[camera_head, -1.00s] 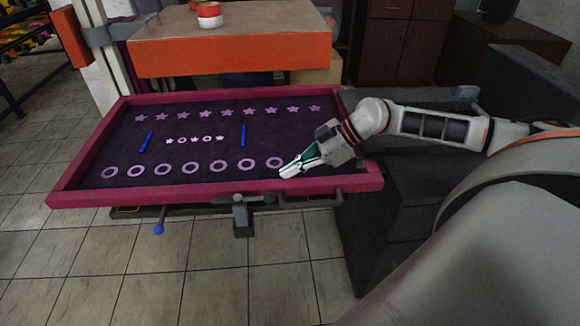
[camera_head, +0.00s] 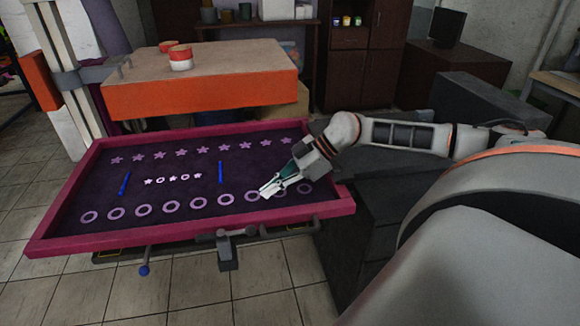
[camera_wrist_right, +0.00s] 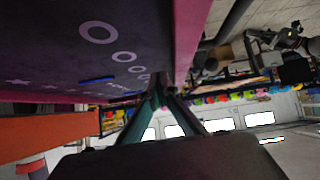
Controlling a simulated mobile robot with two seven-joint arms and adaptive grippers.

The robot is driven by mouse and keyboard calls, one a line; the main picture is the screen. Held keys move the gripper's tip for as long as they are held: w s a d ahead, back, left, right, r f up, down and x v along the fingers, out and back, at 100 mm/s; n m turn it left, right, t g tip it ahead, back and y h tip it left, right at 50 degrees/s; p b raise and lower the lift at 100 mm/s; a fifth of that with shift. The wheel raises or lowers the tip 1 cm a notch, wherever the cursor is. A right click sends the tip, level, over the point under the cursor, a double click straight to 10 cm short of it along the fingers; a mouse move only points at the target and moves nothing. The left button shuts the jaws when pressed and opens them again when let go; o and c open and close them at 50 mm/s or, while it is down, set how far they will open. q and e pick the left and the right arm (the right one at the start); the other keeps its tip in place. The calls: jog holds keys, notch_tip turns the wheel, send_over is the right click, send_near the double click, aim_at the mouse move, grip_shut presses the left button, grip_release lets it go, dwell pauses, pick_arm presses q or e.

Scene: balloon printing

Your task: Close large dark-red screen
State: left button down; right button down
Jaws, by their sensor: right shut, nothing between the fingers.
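The large dark-red screen (camera_head: 340,207) is a magenta-framed tray-like panel with a dark purple face bearing stars and rings. It lies about level in the head view. Its frame also shows in the right wrist view (camera_wrist_right: 191,35). My right gripper (camera_head: 266,190) is shut and empty, over the near right part of the screen by the row of rings. In the right wrist view the gripper (camera_wrist_right: 160,82) has its fingertips together close to the frame's edge; whether they touch it I cannot tell. My left gripper is not in view.
An orange block with a tan top (camera_head: 200,95) stands behind the screen, carrying red and white tins (camera_head: 180,57). A grey clamp handle (camera_head: 226,249) and a blue-knobbed lever (camera_head: 144,270) are at the front edge. Dark cabinets stand right; the tiled floor in front is clear.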

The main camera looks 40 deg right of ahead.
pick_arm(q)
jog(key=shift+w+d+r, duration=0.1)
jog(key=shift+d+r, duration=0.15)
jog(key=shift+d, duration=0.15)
pick_arm(e)
jog(key=v, duration=0.8)
jog(key=shift+w+d+r, duration=0.2)
jog(key=shift+d+r, duration=0.05)
jog(key=shift+r, duration=0.2)
